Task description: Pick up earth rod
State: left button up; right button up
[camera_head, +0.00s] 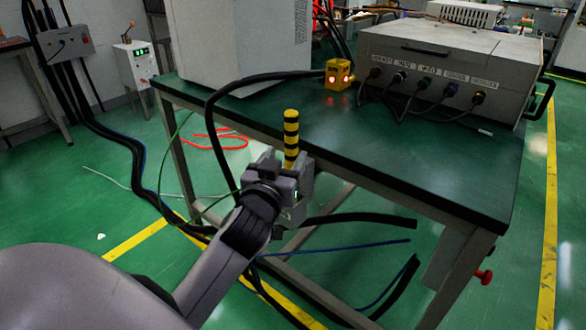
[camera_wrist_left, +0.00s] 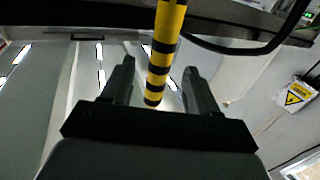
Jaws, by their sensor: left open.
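The earth rod, a yellow rod with black bands (camera_head: 291,138), stands upright at the near edge of the green-topped table (camera_head: 430,168). My left gripper (camera_head: 291,172) is at its lower visible part, just off the table's edge. The rod's lower part is hidden by the gripper in the head view. In the left wrist view the rod (camera_wrist_left: 166,48) runs down from the top edge, and its end appears between the two spread fingers of the left gripper (camera_wrist_left: 159,82). A gap shows on each side, so the fingers look clear of it. My right gripper is not in view.
A grey box with several plugged cables (camera_head: 445,65) and a small yellow box with red lights (camera_head: 339,75) stand on the table. A black cable (camera_head: 218,100) loops from the table past my gripper. Loose cables hang below the table edge.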

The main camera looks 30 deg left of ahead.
aim_at(289, 147)
pick_arm(q)
jog(key=x, duration=0.4)
jog(key=shift+a+r, duration=0.1)
jog(key=shift+r, duration=0.3)
jog(key=shift+w+a, duration=0.15)
jog(key=shift+w, duration=0.4)
jog(key=shift+c, duration=0.2)
grip_shut()
